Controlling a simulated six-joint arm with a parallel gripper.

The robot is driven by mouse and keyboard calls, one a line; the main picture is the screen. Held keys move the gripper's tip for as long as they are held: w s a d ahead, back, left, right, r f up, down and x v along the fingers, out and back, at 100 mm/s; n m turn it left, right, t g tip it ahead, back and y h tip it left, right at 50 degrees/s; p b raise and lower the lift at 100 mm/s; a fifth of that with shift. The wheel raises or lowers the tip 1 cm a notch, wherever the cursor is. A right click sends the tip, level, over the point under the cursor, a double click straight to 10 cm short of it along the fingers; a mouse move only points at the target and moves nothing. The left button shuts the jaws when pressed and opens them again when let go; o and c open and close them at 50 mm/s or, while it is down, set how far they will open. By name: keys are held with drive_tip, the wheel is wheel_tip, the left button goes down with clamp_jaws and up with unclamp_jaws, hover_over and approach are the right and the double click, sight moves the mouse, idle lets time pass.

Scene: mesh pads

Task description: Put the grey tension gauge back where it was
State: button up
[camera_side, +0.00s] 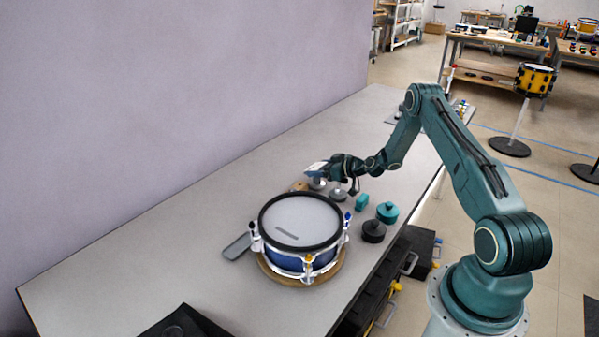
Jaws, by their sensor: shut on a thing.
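My gripper (322,178) is beyond the drum, low over the table, and points down and to the left. It is shut on a small grey round piece (317,185), which looks like the tension gauge. The jaws and a pale, blue-edged part above them hide much of it. I cannot tell whether its underside touches the table. A second small grey round piece (339,195) with a knob on top stands just right of it on the table.
The blue snare drum (300,222) sits on a round wooden board (325,277). A teal block (361,202), a teal lidded pot (387,212) and a black pot (373,232) stand to its right. A flat grey slab (237,247) lies left. The table's far left is clear.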

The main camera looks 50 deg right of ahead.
drive_tip(key=o, duration=1.5)
drive_tip(key=shift+s+f, duration=0.1)
drive_tip(key=shift+f, duration=0.15)
drive_tip(key=shift+c, duration=0.2)
drive_tip(key=shift+r, duration=0.1)
drive_tip(key=shift+r, duration=0.55)
drive_tip(key=v, duration=1.2)
drive_tip(key=shift+r, duration=0.15)
drive_tip(key=shift+r, duration=0.1)
